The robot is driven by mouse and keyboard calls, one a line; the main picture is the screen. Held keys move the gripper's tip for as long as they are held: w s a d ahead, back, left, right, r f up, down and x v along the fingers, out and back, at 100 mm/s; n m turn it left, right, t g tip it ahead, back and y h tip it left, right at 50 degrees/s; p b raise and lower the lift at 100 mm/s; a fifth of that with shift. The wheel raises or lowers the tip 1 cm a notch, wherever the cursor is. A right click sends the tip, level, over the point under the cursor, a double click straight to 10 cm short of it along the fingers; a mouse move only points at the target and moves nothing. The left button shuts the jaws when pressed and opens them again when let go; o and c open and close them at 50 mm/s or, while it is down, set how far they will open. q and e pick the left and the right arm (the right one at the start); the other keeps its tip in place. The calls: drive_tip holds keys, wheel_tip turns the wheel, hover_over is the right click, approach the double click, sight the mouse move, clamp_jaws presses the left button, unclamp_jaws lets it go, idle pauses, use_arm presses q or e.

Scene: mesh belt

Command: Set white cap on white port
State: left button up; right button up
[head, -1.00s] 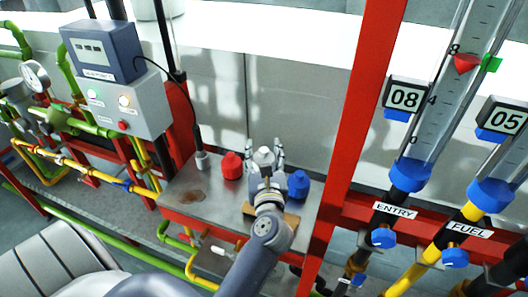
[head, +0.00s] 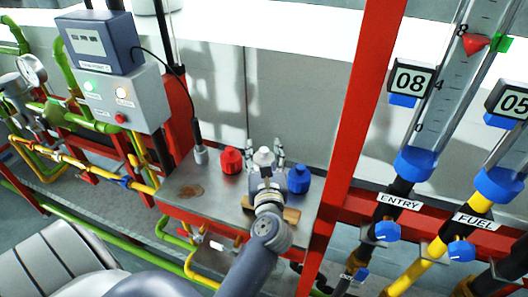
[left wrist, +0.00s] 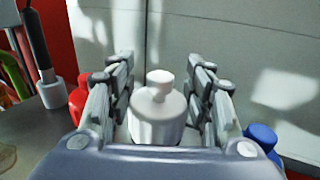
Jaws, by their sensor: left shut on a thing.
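The white cap (head: 263,156), a ribbed piece with a narrower knob on top, is upright over the steel bench between the red and blue caps. My left gripper (head: 265,160) is shut on it. In the left wrist view the white cap (left wrist: 157,118) is between the two fingers of the left gripper (left wrist: 160,100). Its underside is hidden, so I cannot tell whether it touches the bench. I cannot pick out the white port with certainty. My right gripper is not in view.
On the steel bench (head: 190,191) a red cap (head: 231,160) is left of my gripper and a blue cap (head: 299,179) is right of it. A cabled probe stands in a grey holder (head: 201,155). A red post (head: 346,115) rises at the right.

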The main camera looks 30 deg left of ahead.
sight(264, 150)
use_arm(q)
drive_tip(key=shift+f+b, duration=0.6)
drive_tip(key=shift+f, duration=0.25)
drive_tip(key=o, duration=1.2)
wheel_tip(264, 150, up, 10)
drive_tip(key=shift+r, duration=0.1)
